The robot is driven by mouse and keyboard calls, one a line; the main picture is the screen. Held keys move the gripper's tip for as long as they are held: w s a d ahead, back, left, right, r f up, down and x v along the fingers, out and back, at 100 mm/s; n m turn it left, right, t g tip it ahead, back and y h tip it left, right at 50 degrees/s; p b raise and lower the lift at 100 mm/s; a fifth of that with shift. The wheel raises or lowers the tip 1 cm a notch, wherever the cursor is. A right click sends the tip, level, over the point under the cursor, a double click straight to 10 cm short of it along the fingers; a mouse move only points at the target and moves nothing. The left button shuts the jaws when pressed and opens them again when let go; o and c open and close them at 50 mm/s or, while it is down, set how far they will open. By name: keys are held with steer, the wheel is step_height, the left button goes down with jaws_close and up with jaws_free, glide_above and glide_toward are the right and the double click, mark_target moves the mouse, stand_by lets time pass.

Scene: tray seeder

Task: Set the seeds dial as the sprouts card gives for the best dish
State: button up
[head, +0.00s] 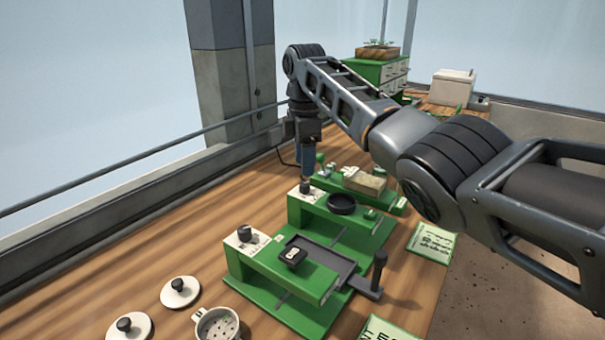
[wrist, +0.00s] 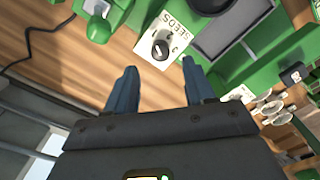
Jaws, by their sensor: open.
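The seeds dial (wrist: 161,48) is a dark knob on a white plate lettered SEEDS in the wrist view. In the head view the dial (head: 306,187) sits on the left end of the middle green unit. My gripper (wrist: 161,66) is open, its blue fingers apart on either side below the dial in the wrist picture. In the head view my gripper (head: 305,152) points down above the dial, with no contact visible. Two green-and-white cards, one at the right (head: 432,242) and one at the bottom edge (head: 388,331), have writing too small to read.
A nearer green unit has another dial (head: 245,234), a grey tray and a dark handle (head: 379,268). A black bowl (head: 341,203) is right of the seeds dial. A speckled cup (head: 217,326) and two knobbed lids (head: 180,292) stand front left. Bare wood lies left of the units.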

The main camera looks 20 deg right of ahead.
mark_target(304, 183)
steer(key=shift+f, duration=2.6)
steer(key=shift+c, duration=0.5)
jaws_close()
